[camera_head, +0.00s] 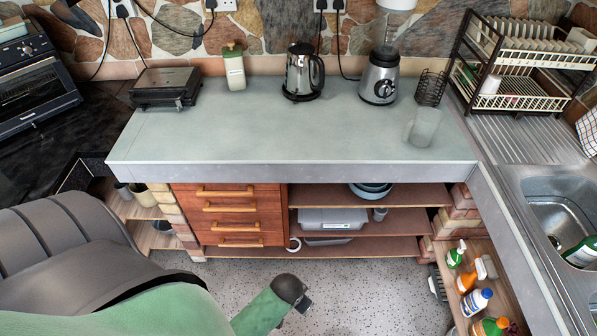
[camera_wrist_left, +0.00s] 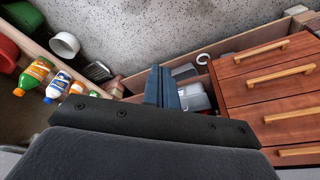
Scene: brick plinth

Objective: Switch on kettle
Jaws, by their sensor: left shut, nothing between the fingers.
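The kettle (camera_head: 298,75), silver with a black handle on its right side, stands upright toward the back of the counter (camera_head: 270,135). Its switch is too small to make out. My left gripper (camera_wrist_left: 161,86) shows in the left wrist view with its dark blue fingers shut and empty, in front of the shelves below the counter. In the head view, a green link of my arm shows low at the bottom, well apart from the kettle; the fingers are not clear there. My right gripper is not in view.
A black grill (camera_head: 166,87) and a soap bottle (camera_head: 234,67) stand left of the kettle. A blender (camera_head: 380,77), a wire basket (camera_head: 431,88) and a clear jug (camera_head: 423,127) stand right. The counter's front is clear. Drawers (camera_head: 228,213) lie below; a sink (camera_head: 560,207) is at right.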

